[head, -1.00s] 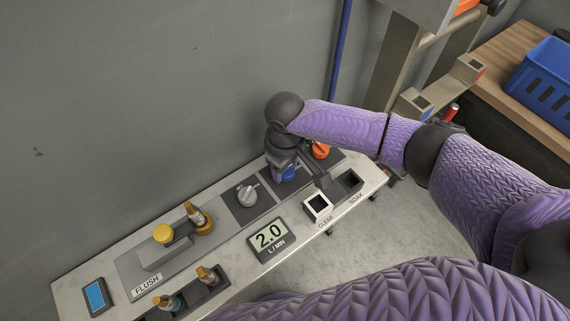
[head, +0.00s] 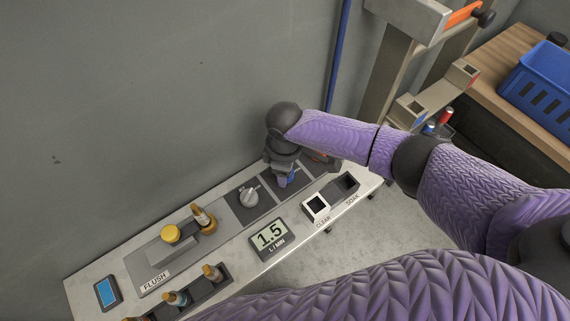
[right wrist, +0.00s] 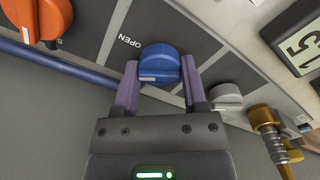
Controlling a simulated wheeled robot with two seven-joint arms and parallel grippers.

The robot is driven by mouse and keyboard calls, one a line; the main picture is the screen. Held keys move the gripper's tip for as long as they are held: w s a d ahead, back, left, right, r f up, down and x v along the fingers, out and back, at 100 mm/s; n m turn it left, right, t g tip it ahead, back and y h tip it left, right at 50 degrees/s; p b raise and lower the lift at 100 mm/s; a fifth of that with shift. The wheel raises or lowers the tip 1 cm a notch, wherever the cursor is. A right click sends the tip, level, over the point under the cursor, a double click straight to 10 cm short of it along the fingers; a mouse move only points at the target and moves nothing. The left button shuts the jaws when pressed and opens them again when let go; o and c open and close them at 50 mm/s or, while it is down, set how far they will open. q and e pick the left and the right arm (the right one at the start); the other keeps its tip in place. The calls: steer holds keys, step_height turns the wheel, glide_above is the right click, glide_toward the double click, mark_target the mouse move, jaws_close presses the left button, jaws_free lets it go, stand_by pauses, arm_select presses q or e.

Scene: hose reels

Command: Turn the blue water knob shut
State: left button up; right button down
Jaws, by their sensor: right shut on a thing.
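The blue water knob (right wrist: 159,63) sits on a dark panel square beside the word OPEN in the right wrist view. My right gripper (right wrist: 160,82) has one finger on each side of the knob and is shut on it. In the head view a little of the blue knob (head: 292,179) shows below my right gripper (head: 285,172), which hides the rest. The flow display (head: 269,237) reads 1.5 L/MIN. My left gripper is not in view.
A grey knob (head: 248,196) and an orange knob (right wrist: 38,18) flank the blue one. A yellow button (head: 171,234), brass fittings (head: 203,217) and the CLEAR socket (head: 316,206) share the bench. A grey wall stands behind it.

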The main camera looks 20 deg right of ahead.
steer(key=n, duration=0.2)
steer(key=shift+r+n+p, duration=0.1)
steer(key=shift+n+p, duration=0.3)
steer(key=shift+n, duration=0.9)
steer(key=n, duration=0.2)
steer(key=shift+n+p, duration=0.3)
steer(key=shift+n, duration=0.1)
steer(key=n, duration=0.3)
steer(key=shift+s+n, duration=0.1)
steer(key=shift+n, duration=0.7)
